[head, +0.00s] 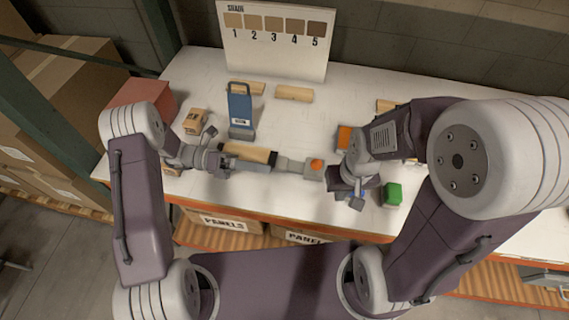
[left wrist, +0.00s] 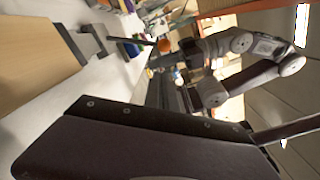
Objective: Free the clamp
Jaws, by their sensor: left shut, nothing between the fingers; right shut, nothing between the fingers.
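A grey clamp (head: 290,166) lies near the middle front of the table, with an orange part (head: 316,164) at its right end. A light wooden block (head: 248,153) with a dark end sits at its left part. My left gripper (head: 222,166) is shut and empty, beside the left end of the clamp and block; whether it touches them is unclear. My right gripper (head: 354,199) is shut and empty, right of the orange end and near the table's front edge.
A blue piece with a handle (head: 240,108) stands behind the clamp. A small carton (head: 195,121) and a red box (head: 142,94) are at left. A green block (head: 392,195) and an orange block (head: 345,136) are at right. A shade board (head: 275,55) stands at the back.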

